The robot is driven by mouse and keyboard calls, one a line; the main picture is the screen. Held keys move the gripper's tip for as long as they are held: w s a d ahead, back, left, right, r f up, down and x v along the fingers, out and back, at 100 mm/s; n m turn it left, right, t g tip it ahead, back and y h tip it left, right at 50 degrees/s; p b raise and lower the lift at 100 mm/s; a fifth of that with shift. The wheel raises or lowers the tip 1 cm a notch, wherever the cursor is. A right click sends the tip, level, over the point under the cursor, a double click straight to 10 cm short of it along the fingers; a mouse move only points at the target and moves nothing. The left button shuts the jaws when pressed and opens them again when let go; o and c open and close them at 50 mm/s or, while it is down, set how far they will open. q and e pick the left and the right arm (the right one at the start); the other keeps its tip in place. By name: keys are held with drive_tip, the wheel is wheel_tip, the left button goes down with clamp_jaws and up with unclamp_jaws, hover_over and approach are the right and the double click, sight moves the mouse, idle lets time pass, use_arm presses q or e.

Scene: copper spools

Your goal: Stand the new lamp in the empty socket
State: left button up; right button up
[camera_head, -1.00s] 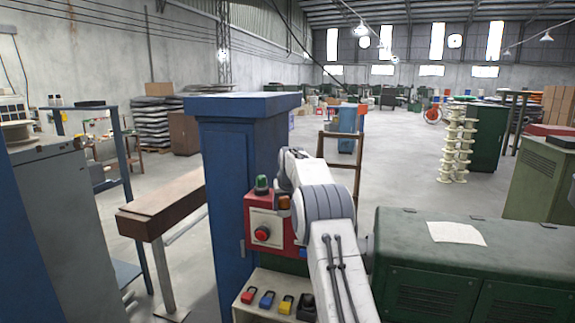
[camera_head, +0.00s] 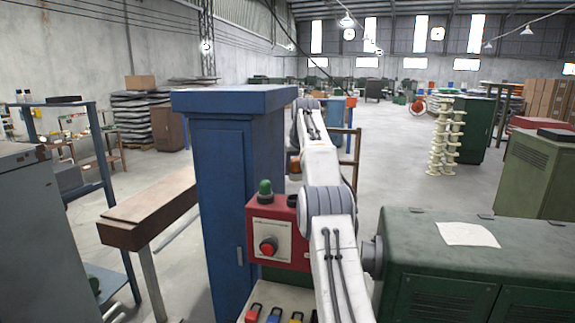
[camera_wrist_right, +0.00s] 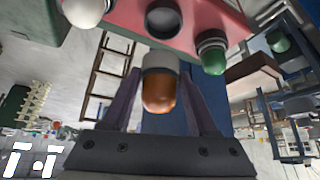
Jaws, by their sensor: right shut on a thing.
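An amber lamp (camera_wrist_right: 159,92) with a grey base is between the fingers of my right gripper (camera_wrist_right: 160,80), which is shut on it. In the head view the amber lamp (camera_head: 294,166) shows above the red box (camera_head: 283,236), partly behind my right arm. The empty socket (camera_wrist_right: 164,20) is a dark round opening in the red box, between a white lamp (camera_wrist_right: 86,10) and a green lamp (camera_wrist_right: 213,58). The lamp's base is apart from the socket. In the head view the socket (camera_head: 291,201) is beside the green lamp (camera_head: 265,190). My left gripper is out of view.
A red button (camera_head: 268,246) is on the box's front. Coloured switches (camera_head: 273,315) sit below. A tall blue cabinet (camera_head: 222,190) stands directly left, and a green cabinet (camera_head: 450,265) stands at right. Open floor lies behind.

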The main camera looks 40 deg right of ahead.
sight(297, 181)
drive_tip(key=shift+d, duration=0.1)
drive_tip(key=shift+w+a+f, duration=0.1)
drive_tip(key=shift+f, duration=0.5)
drive_tip(key=shift+w+a+f, duration=0.1)
drive_tip(key=shift+f, duration=0.45)
drive_tip(key=shift+d+f, duration=0.1)
drive_tip(key=shift+f, duration=1.05)
drive_tip(key=shift+s+f, duration=0.15)
drive_tip(key=shift+f, duration=0.05)
drive_tip(key=shift+s, duration=0.15)
drive_tip(key=shift+f, duration=0.3)
idle(0.5)
drive_tip(key=shift+f+b, duration=0.95)
drive_tip(key=shift+f, duration=0.3)
idle(0.7)
